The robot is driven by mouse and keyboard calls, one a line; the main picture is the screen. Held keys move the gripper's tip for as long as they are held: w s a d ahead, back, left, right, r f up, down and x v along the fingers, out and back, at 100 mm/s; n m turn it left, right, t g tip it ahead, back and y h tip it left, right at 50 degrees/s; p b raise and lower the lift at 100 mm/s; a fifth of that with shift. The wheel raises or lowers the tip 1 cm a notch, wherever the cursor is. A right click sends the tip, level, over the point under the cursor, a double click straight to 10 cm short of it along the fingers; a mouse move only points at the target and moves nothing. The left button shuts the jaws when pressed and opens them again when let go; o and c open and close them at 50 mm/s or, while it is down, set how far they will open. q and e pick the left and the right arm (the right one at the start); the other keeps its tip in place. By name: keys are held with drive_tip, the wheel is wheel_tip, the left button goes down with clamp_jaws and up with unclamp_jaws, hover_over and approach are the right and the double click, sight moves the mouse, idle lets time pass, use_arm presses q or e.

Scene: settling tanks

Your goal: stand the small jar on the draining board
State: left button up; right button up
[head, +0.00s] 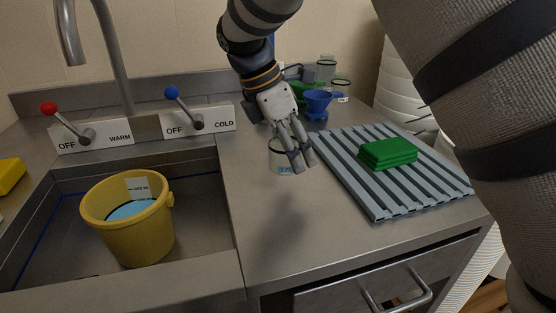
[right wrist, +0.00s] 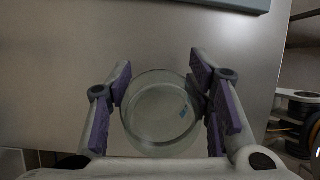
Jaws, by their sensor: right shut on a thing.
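The small jar (head: 278,162) is clear glass with a dark rim and a small blue-marked label. My right gripper (head: 299,160) is shut on it, with its fingers at the jar's side. The right wrist view shows the jar (right wrist: 160,112) from above between the purple pads. It is over the bare counter, left of the draining board; I cannot tell surely how far it is off the surface. The draining board (head: 405,190) is a grey-blue ribbed slab on the counter. My left gripper is not in view.
A green folded stack (head: 388,154) lies on the board's back-middle part; the ribs in front are free. A blue funnel (head: 317,101) and glass jars (head: 326,70) stand behind. A yellow bucket (head: 146,235) stands in the sink at left. Lever taps (head: 197,122) line the back.

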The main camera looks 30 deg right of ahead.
drive_tip(key=f, duration=0.4)
drive_tip(key=shift+w+d+f+b, duration=0.2)
drive_tip(key=shift+w+d+b, duration=0.1)
drive_tip(key=shift+d, duration=0.05)
drive_tip(key=shift+r, duration=0.15)
drive_tip(key=shift+c, duration=0.6)
drive_tip(key=o, duration=1.3)
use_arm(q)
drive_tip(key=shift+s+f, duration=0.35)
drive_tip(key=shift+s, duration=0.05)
use_arm(e)
drive_tip(key=shift+o, duration=0.2)
drive_tip(key=v, duration=1.1)
drive_tip(key=shift+a+b, duration=0.15)
drive_tip(key=shift+b, duration=0.2)
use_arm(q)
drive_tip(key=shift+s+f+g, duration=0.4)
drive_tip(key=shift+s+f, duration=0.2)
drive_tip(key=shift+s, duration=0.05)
use_arm(e)
drive_tip(key=shift+a+r, duration=0.15)
drive_tip(key=shift+r, duration=0.35)
